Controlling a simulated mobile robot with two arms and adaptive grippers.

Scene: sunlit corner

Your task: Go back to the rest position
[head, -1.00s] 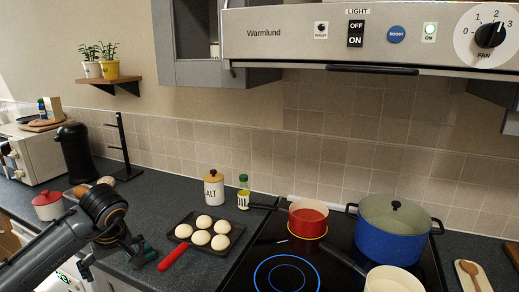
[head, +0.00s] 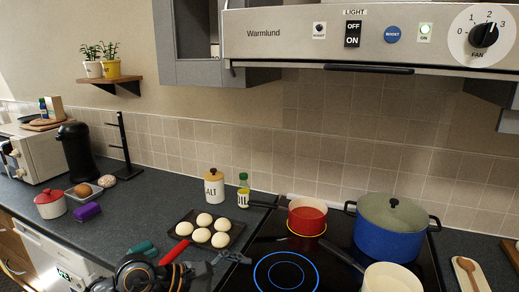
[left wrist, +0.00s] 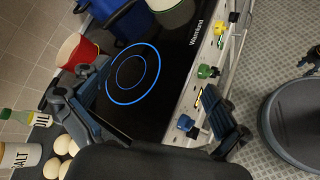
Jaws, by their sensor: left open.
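My left gripper (head: 222,268) is low in the head view, just in front of the baking tray and left of the hob. Its fingers are spread and empty. In the left wrist view the gripper (left wrist: 150,108) shows its two fingers wide apart, with the black hob (left wrist: 165,105) and its front edge with coloured knobs beyond them. Nothing is held between the fingers. My right gripper is not seen in either view.
The baking tray (head: 236,232) with several pale buns lies close to the left gripper. A red pot (head: 307,218), a blue pot (head: 390,240) and a cream pan (head: 390,278) stand on the hob. The hood (head: 290,35) hangs above. Counter further left is partly clear.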

